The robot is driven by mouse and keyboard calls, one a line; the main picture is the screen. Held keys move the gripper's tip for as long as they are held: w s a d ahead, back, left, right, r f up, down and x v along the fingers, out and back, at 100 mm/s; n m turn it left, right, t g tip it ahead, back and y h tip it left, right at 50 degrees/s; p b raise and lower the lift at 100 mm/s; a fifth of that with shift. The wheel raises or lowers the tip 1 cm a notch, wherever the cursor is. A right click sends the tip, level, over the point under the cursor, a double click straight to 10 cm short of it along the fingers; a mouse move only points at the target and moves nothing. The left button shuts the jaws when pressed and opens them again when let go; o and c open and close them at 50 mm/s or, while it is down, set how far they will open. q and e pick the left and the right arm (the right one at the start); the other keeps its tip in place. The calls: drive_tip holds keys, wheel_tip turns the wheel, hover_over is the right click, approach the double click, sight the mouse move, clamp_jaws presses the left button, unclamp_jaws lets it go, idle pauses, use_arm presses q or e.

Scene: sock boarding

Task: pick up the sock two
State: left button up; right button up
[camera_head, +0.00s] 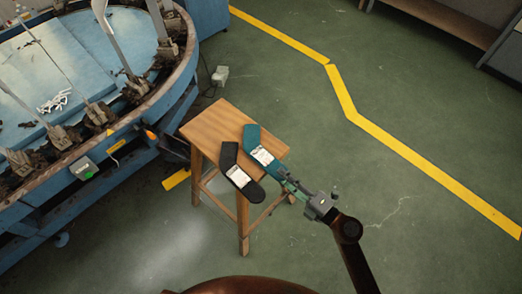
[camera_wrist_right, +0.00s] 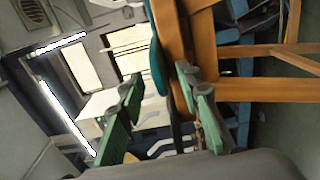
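A teal sock (camera_head: 262,151) with a white label lies on the wooden stool, its lower end reaching the stool's right edge. A black sock (camera_head: 240,175) with a white label lies to its left, its lower end past the front edge. My right gripper (camera_head: 290,183) is at the teal sock's lower end. In the right wrist view its green-padded fingers (camera_wrist_right: 160,105) are apart. The teal sock (camera_wrist_right: 157,68) shows edge-on between them, and a dark strip runs toward the palm. I cannot tell whether either finger touches the sock. My left gripper is out of view.
The wooden stool (camera_head: 201,126) stands on the green floor. A large blue round machine (camera_head: 75,160) with several metal forms fills the left. A small pale box (camera_head: 220,75) lies behind the stool. The floor to the right is open, crossed by a yellow line (camera_head: 400,147).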

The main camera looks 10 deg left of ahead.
drive_tip(key=shift+x, duration=1.45)
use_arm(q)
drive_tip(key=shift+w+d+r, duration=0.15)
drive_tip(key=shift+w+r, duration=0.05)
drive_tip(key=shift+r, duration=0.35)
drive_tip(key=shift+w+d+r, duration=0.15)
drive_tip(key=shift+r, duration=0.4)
use_arm(e)
drive_tip(key=shift+c, duration=0.2)
clamp_jaws()
